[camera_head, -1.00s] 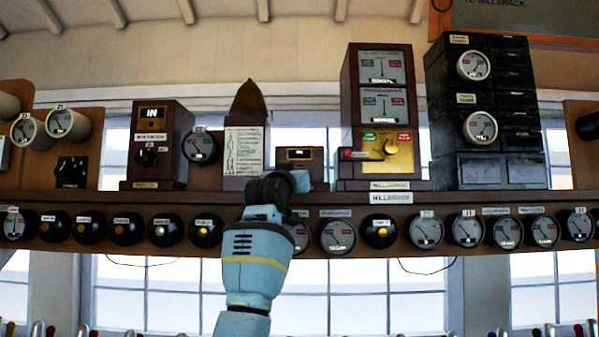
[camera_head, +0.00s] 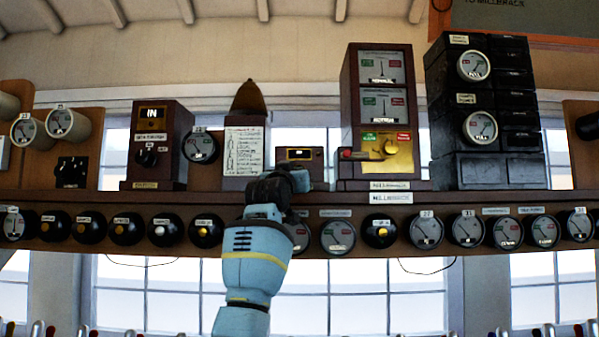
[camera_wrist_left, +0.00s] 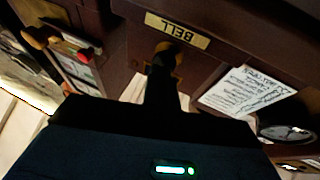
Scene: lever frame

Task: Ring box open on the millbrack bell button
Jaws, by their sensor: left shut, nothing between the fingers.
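The small brown bell box (camera_head: 312,168) stands on the shelf, left of the tall Millbrack block instrument (camera_head: 350,110). In the left wrist view the box shows a brass plate marked BELL (camera_wrist_left: 177,29), upside down. A round brass button (camera_wrist_left: 178,57) sits just below that plate in the picture, partly hidden by my fingers. My left gripper (camera_wrist_left: 163,58) is shut and empty, its tips over the button. I cannot tell whether they touch it. In the head view my left gripper (camera_head: 275,182) is in front of the box's lower part. My right gripper is not in view.
The Millbrack instrument has a brass plate with a knob (camera_head: 390,148) and a red button (camera_head: 346,153). A paper list (camera_head: 243,152) stands left of the bell box. A row of dials and round black units lines the shelf (camera_head: 560,197) front below.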

